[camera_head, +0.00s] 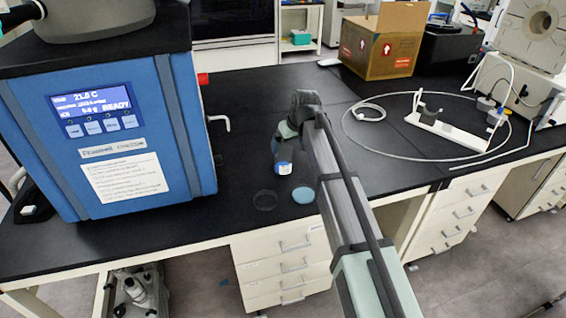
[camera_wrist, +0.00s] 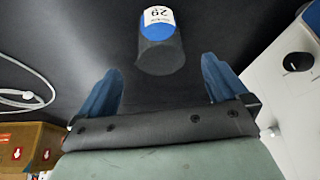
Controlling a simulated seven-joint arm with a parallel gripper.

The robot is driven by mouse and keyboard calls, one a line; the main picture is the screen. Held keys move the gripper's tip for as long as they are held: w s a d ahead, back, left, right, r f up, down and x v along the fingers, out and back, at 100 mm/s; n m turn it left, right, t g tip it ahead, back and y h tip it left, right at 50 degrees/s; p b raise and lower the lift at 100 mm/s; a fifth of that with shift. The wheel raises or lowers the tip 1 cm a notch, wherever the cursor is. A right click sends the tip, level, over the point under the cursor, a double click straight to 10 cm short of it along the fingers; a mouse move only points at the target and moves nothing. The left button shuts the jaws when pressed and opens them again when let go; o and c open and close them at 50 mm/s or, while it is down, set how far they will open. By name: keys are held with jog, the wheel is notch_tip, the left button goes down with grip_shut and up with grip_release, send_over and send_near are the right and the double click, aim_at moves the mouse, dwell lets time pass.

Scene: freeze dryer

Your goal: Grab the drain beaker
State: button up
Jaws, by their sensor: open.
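The drain beaker appears to be the small clear container with a blue band and a white label (camera_head: 284,158), upright on the black bench right of the blue freeze dryer (camera_head: 105,125). In the wrist view the beaker (camera_wrist: 160,55) shows beyond and between the tips of my two blue fingers. My gripper (camera_wrist: 161,68) is open and empty, with a gap to the beaker on each side. In the head view my arm comes from the lower right and its end is just above and behind the beaker; the fingers are mostly hidden there.
A clear round dish (camera_head: 265,200) and a light blue disc (camera_head: 303,195) lie near the bench's front edge, in front of the beaker. A drain valve handle (camera_head: 221,122) sticks out of the dryer. A white stand with a hose (camera_head: 447,130) and a cardboard box (camera_head: 383,42) stand right.

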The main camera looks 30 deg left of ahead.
aim_at(283, 158)
jog(key=x, duration=1)
jog(key=shift+w+a+f, duration=0.1)
jog(key=shift+f, duration=0.2)
jog(key=c, duration=1.1)
